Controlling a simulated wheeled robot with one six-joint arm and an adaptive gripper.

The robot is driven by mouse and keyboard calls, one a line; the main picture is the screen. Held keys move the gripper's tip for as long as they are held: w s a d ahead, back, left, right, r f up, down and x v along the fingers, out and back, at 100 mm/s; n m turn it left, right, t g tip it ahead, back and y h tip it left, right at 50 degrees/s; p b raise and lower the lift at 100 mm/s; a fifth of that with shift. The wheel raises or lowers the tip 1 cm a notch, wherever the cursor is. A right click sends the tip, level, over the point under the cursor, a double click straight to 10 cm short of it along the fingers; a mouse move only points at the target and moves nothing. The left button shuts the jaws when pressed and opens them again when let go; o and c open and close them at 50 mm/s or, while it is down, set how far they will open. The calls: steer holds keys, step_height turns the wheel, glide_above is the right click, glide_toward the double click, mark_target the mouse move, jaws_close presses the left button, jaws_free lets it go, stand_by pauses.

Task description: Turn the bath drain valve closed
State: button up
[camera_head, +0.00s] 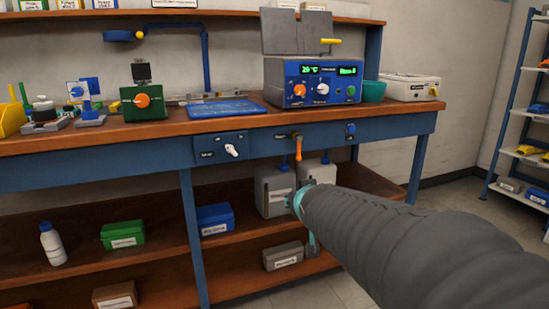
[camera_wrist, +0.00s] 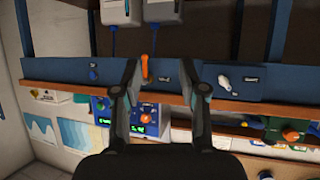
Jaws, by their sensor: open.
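The lever hangs roughly straight down. In the wrist view, which is upside down, the orange lever (camera_wrist: 147,66) appears between my fingers, nearer the left one. My gripper (camera_wrist: 158,72) is open, with a clear gap around the lever and no visible contact. How far the fingertips are from the lever in depth is hard to tell. In the head view my arm mostly hides the gripper.
Two grey-white containers (camera_head: 273,190) stand below the valve. A white knob (camera_head: 231,150) and a blue knob (camera_head: 350,129) sit on the rail at either side. The blue bath unit (camera_head: 318,82) stands on the bench above. Shelf boxes and a bench leg are lower left.

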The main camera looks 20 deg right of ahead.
mark_target(300, 153)
steer(key=w+d+t, duration=0.2)
steer(key=w+d, duration=0.1)
steer(key=w, duration=0.5)
steer(key=w+d+r+t+b, duration=0.1)
steer(key=w+d, duration=0.3)
steer(key=w, duration=0.5)
steer(key=w+d+t, duration=0.2)
steer(key=w+d, duration=0.2)
steer(key=w, duration=0.5)
steer(key=shift+w+d+r+t, duration=0.15)
steer(key=shift+w+d+t, duration=0.05)
steer(key=shift+d+t, duration=0.1)
steer(key=shift+b, duration=0.3)
steer(key=shift+c, duration=0.2)
jaws_close()
